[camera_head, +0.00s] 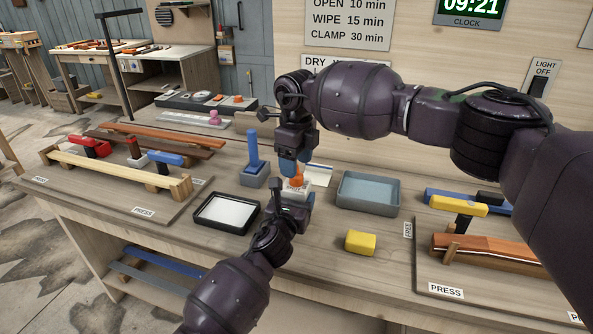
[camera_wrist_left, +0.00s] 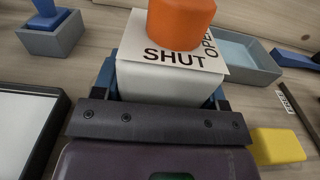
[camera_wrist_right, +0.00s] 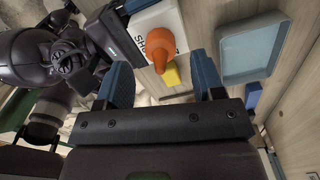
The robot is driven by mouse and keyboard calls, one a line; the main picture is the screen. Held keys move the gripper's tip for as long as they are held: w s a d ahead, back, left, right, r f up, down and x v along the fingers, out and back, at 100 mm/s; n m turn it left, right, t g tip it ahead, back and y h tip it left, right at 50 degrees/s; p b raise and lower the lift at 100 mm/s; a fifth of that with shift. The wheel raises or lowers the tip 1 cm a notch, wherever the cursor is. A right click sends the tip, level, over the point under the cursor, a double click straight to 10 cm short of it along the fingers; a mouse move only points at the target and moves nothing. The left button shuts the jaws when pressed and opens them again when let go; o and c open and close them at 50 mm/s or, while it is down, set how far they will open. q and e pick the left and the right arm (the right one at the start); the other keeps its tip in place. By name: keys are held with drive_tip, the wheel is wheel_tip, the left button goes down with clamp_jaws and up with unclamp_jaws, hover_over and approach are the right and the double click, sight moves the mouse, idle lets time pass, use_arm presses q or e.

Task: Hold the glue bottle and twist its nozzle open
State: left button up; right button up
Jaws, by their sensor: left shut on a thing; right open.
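The glue bottle (camera_wrist_left: 165,82) is white with an orange nozzle (camera_wrist_left: 182,22) on top. A flat plate under the nozzle reads SHUT and OPEN. My left gripper (camera_head: 292,208) is shut on the bottle's body from the near side, and the bottle stands upright. My right gripper (camera_head: 293,165) is pointed down just above the nozzle. In the right wrist view its two blue fingers (camera_wrist_right: 165,88) are spread apart, and the orange nozzle (camera_wrist_right: 152,50) shows beyond them, between the two and untouched as far as I can tell.
A black-rimmed tray (camera_head: 213,228) lies left of the bottle, with a blue-handled tool in a stand (camera_head: 254,172) behind. A grey-blue tray (camera_head: 368,205) and yellow block (camera_head: 360,243) are on the right. Clamped wood strips (camera_head: 115,175) are at left; another clamping board (camera_head: 446,278) is at right.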

wheel_tip(320, 180, up, 9)
drive_tip(key=shift+f, duration=0.1)
idle(0.5)
use_arm(q)
drive_tip(key=o, duration=1.3)
drive_tip(key=shift+o, duration=0.3)
drive_tip(key=shift+s, duration=0.1)
drive_tip(key=shift+v, duration=2.4)
drive_tip(key=v, duration=1.2)
